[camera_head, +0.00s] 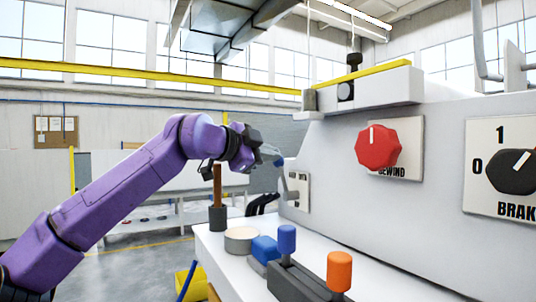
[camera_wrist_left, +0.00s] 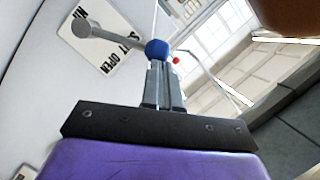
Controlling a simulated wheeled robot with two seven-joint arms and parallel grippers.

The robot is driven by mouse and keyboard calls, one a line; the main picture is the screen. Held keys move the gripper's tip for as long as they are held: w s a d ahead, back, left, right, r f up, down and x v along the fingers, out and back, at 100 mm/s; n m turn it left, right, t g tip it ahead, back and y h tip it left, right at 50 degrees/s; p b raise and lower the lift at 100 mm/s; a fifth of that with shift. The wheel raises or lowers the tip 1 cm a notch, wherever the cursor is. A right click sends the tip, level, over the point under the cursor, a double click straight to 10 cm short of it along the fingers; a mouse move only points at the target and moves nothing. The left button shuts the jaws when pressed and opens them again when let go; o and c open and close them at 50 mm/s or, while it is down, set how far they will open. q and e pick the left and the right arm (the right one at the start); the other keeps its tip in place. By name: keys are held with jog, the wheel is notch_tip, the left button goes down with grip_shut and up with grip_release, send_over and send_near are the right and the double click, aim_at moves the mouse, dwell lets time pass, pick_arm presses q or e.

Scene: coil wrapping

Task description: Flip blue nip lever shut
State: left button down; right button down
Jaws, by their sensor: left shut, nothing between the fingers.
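The nip lever is a grey arm with a blue ball knob (camera_wrist_left: 157,50). It turns on a round grey pivot (camera_wrist_left: 82,27) in front of a white plate (camera_wrist_left: 100,38) with partly readable SHUT and OPEN lettering. In the head view the small lever (camera_head: 284,182) slants up from its plate on the machine's left end. My left gripper (camera_head: 272,157) is at the knob end of the lever. In the left wrist view its fingers (camera_wrist_left: 162,80) are shut and empty, their tips at the knob; I cannot tell whether they touch. My right gripper is out of view.
A red rewind knob (camera_head: 378,147) and a black brake knob (camera_head: 514,172) are on the panel.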

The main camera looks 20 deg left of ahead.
pick_arm(q)
jog(key=d+r+b+v, duration=0.1)
jog(key=b+v, duration=0.4)
jog(key=v, duration=0.7)
jog(key=shift+s+d+r, duration=0.25)
jog(key=shift+s+d, duration=0.3)
jog(key=shift+s, duration=0.15)
jog(key=shift+a, duration=0.1)
